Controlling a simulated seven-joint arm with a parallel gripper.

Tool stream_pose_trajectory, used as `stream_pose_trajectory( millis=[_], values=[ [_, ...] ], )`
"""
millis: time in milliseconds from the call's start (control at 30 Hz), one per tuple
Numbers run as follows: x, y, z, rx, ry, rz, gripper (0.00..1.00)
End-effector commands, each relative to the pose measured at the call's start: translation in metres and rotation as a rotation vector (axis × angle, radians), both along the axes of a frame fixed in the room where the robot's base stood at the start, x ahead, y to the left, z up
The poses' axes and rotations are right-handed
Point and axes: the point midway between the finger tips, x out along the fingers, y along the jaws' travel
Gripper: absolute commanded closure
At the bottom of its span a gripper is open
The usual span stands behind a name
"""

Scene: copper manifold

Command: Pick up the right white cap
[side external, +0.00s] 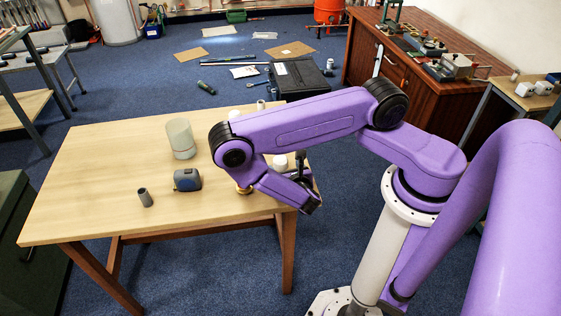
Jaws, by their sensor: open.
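Two white caps show on the wooden table. The right white cap (280,161) stands near the table's right edge, just below my purple forearm and partly hidden. The other white cap (234,114) shows only its top behind my arm. My gripper (307,183) is at the table's right edge, to the right of and slightly below the right cap in the picture. It is open, and I see nothing held in it. Its fingers are small and dark here, and my wrist hides part of them. Whether a finger touches the cap is unclear.
The table (90,200) also holds a pale cylinder (180,139), a tape measure (187,180), a grey tube (145,197), a small pale fitting (261,105) and a partly hidden brass piece (244,188). The left half of the table is mostly clear.

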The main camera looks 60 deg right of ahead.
Motion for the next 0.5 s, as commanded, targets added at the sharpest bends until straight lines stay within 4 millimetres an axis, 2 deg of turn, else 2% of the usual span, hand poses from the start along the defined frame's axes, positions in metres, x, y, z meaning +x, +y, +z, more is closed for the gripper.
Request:
stream_pose_trajectory(
  millis=[200,500],
  values=[
    [0.021,-0.017,-0.010,0.002,0.000,-0.006,0.20],
    [0.027,-0.021,-0.013,0.000,0.000,0.000,0.20]
  ],
)
